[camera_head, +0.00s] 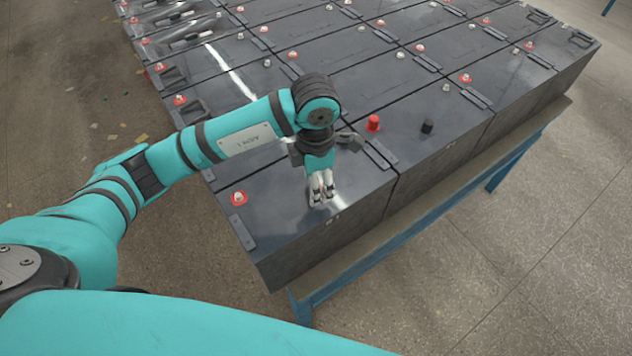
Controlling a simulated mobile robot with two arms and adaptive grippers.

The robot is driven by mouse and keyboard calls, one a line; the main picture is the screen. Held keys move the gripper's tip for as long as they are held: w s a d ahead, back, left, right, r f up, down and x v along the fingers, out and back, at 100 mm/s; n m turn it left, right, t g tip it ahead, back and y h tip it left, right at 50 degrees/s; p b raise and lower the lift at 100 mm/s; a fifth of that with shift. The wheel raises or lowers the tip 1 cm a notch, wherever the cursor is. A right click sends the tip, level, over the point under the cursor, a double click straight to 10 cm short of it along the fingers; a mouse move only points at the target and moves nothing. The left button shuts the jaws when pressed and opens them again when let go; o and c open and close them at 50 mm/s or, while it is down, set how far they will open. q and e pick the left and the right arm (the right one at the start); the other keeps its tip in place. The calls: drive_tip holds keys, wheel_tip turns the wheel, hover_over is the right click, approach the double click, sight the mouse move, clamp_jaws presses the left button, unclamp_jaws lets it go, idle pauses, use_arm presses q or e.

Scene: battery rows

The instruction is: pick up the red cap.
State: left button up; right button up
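The red cap (373,123) stands upright on top of a dark battery, near the middle of the view. A black cap (427,126) stands to its right on the same row of batteries. My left gripper (322,194) points down over the nearest battery, to the left of the red cap and nearer to me, apart from it. Its fingertips are small and close together, and I cannot tell whether they are open or shut. No object shows between them. My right gripper is not in view.
Rows of dark batteries (300,235) with small red-ringed and grey terminals cover a table with a blue frame (345,282). A red-ringed terminal (238,199) sits left of my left gripper. Bare floor (530,240) lies right of the table.

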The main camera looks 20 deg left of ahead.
use_arm(q)
drive_tip(key=shift+f, duration=0.95)
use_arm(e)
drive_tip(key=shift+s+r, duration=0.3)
use_arm(q)
drive_tip(key=shift+c, duration=0.3)
drive_tip(key=c, duration=0.8)
drive_tip(key=shift+o, duration=0.2)
